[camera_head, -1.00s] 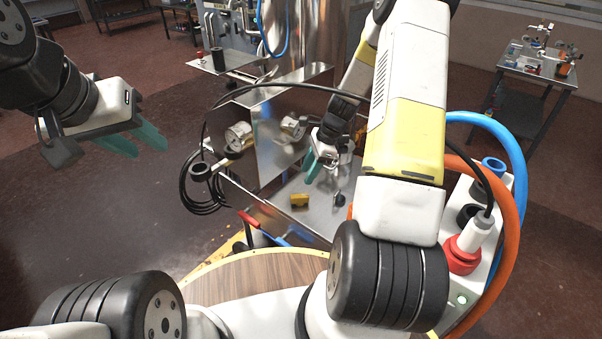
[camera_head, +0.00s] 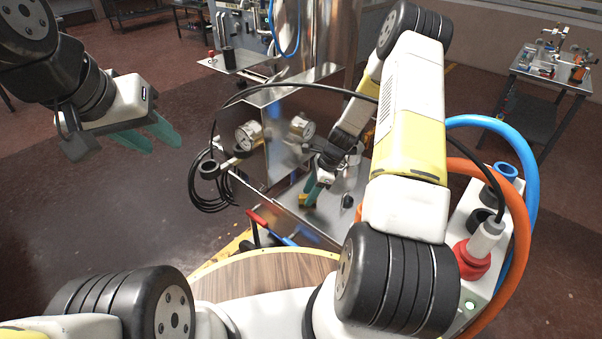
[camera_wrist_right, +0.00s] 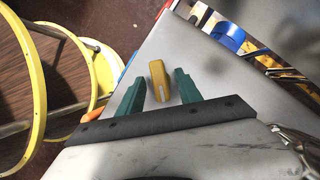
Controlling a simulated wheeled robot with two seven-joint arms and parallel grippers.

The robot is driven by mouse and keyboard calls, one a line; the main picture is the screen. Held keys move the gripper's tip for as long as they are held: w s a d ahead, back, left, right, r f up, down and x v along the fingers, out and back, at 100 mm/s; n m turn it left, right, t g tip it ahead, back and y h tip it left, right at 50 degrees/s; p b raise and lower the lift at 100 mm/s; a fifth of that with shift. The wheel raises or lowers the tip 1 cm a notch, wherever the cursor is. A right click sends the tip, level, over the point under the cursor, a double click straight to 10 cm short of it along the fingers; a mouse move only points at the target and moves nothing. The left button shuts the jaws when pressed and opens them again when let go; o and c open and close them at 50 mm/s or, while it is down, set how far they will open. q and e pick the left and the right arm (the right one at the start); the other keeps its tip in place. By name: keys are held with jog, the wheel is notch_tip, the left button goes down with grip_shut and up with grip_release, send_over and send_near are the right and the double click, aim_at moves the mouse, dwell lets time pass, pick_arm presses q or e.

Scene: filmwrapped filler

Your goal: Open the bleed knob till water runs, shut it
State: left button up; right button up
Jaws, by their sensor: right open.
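A small yellow block-like piece (camera_head: 304,201) lies on the steel surface of the central unit. In the right wrist view the yellow piece (camera_wrist_right: 158,80) lies between the two teal fingers, with a gap on each side. My right gripper (camera_head: 314,190) is open right over it and partly hides it in the head view. I cannot tell whether this piece is the bleed knob. A small dark round knob (camera_head: 347,201) stands to its right. My left gripper (camera_head: 166,141) is open and empty, out over the floor at left. No running water shows.
Two round gauges (camera_head: 247,135) (camera_head: 302,128) sit behind the steel surface (camera_head: 330,218). A coiled black cable (camera_head: 203,182) hangs at its left. Red and blue handles (camera_head: 258,218) stick out at the front. Blue and orange hoses (camera_head: 520,270) curve at right.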

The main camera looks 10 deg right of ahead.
grip_shut()
jog(key=n+g, duration=0.1)
jog(key=n, duration=0.3)
jog(key=shift+w+n+g, duration=0.15)
jog(key=shift+n+g, duration=0.15)
jog(key=shift+g, duration=0.1)
jog(key=n, duration=0.2)
jog(key=n+g+h, duration=0.1)
jog(key=n, duration=0.1)
jog(key=shift+w+a+n+g, duration=0.1)
jog(key=shift+n+g, duration=0.2)
jog(key=n+g+h, duration=0.1)
jog(key=n, duration=0.3)
jog(key=shift+w+a+n, duration=0.1)
jog(key=shift+n, duration=0.2)
jog(key=shift+n+g+h, duration=0.3)
jog(key=shift+n+h, duration=0.6)
jog(key=shift+n, duration=1.1)
